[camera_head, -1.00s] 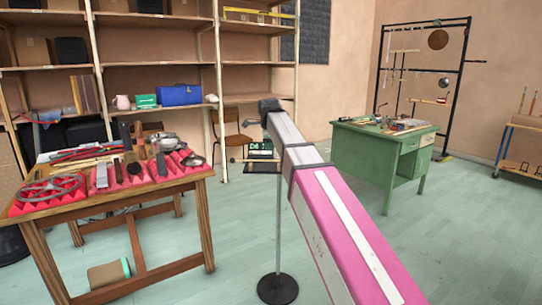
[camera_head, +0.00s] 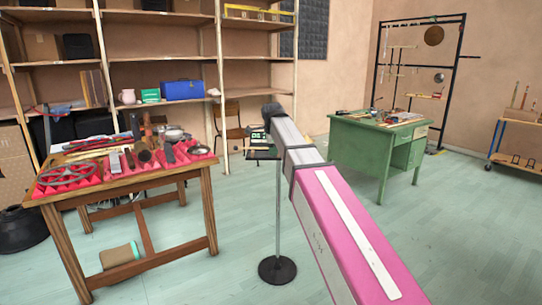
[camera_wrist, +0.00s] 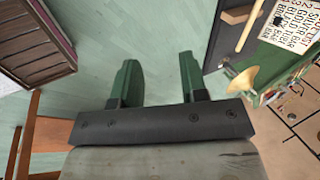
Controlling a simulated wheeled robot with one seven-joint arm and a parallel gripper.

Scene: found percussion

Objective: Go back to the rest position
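My gripper (camera_wrist: 158,82) shows in the wrist view with two dark green fingers spread well apart. It is open, and nothing is between the fingers but pale green floor. In the head view my grey and pink arm reaches forward from the lower right, its dark end near the picture's middle. The fingers cannot be made out there. A thin stand with a round black base (camera_head: 277,270) rises beside my arm; its upper part is partly hidden by the arm's end.
A wooden table (camera_head: 150,186) with red padding, a wheel (camera_head: 68,172) and several tools stands left. A green desk (camera_head: 365,150) and a black rack (camera_head: 463,80) stand right. Shelves line the back. The wrist view shows a lettered card (camera_wrist: 285,25) and a brass-coloured cone (camera_wrist: 243,80). Open floor lies between.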

